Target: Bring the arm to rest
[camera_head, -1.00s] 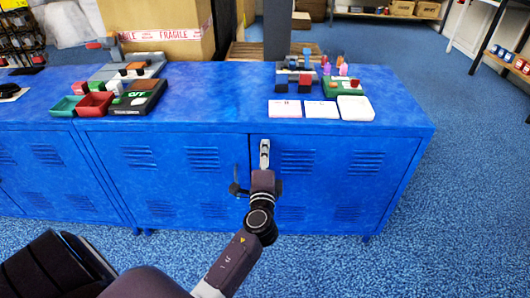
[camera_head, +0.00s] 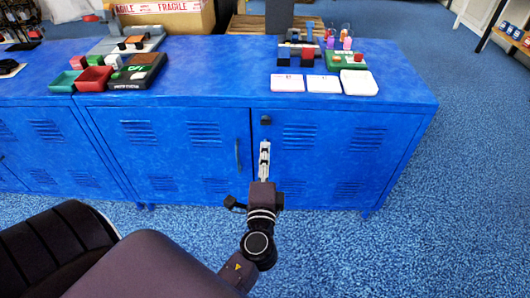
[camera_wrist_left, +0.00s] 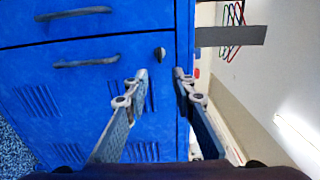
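My left arm reaches up from the bottom middle in the head view, with its gripper (camera_head: 264,147) in front of the blue locker (camera_head: 330,185). The pale fingers appear just below a small dark knob (camera_head: 265,120) on the locker front. In the left wrist view the gripper (camera_wrist_left: 160,76) has its fingertips apart, with nothing between them. The knob also shows there (camera_wrist_left: 160,53), beyond the gap. I cannot tell how far the fingers are from the door. My right gripper is not in view.
A dark door handle (camera_head: 237,153) is left of the gripper. On the locker top are white cards (camera_head: 323,85), a teal bin (camera_head: 64,81), a red bin (camera_head: 94,79) and a black tray (camera_head: 150,73). A carton (camera_head: 170,14) stands behind. Blue carpet at right is clear.

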